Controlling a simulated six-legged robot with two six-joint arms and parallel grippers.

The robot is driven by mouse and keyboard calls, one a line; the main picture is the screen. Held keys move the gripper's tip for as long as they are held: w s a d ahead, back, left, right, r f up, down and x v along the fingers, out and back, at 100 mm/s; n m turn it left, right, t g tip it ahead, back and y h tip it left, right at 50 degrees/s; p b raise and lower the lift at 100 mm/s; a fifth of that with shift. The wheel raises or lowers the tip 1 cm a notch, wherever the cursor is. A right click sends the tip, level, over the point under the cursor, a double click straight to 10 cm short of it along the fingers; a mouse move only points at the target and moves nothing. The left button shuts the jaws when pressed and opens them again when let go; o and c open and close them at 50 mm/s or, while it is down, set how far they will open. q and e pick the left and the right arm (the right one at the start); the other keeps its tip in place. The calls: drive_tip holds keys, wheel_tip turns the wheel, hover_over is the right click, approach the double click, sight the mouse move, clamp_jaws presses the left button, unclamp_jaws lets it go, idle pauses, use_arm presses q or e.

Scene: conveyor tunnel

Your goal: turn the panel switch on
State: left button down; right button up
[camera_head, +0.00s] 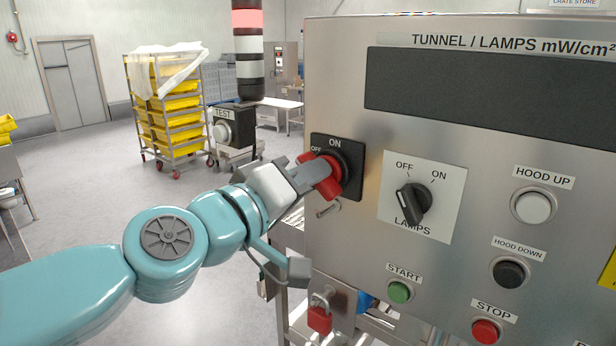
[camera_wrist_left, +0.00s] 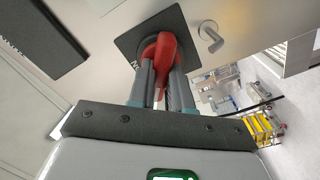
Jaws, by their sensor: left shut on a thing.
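The panel switch is a red rotary handle (camera_head: 332,178) on a black square plate (camera_head: 351,160) marked ON at the top and OFF at the upper left. It sits at the left edge of the steel control panel (camera_head: 330,100). My left gripper (camera_head: 318,175) is shut on the red handle. In the left wrist view the red handle (camera_wrist_left: 164,58) lies between the two grey fingers of my left gripper (camera_wrist_left: 162,85). My right gripper is not in view.
A black LAMPS selector (camera_head: 412,205) stands right of the red switch. Green START (camera_head: 400,292), red STOP (camera_head: 486,331) and hood buttons sit lower and right. A red padlock (camera_head: 320,315) hangs below. A trolley of yellow crates (camera_head: 175,103) stands behind, with free floor around it.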

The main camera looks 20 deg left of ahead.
use_arm(q)
drive_tip(key=shift+r+m, duration=0.15)
drive_tip(key=shift+m, duration=0.25)
drive_tip(key=m+p, duration=0.3)
drive_tip(key=m, duration=0.6)
drive_tip(key=shift+d+r, duration=0.1)
drive_tip(key=shift+m, duration=0.4)
drive_tip(key=c, duration=1.1)
unclamp_jaws()
drive_tip(key=shift+c, duration=0.2)
drive_tip(key=shift+o, duration=0.5)
drive_tip(key=shift+w+d, duration=0.1)
drive_tip(key=shift+w, duration=0.05)
drive_tip(key=p+v, duration=0.1)
drive_tip(key=v, duration=1.5)
drive_tip(key=shift+s, duration=0.3)
drive_tip(key=shift+w, duration=0.1)
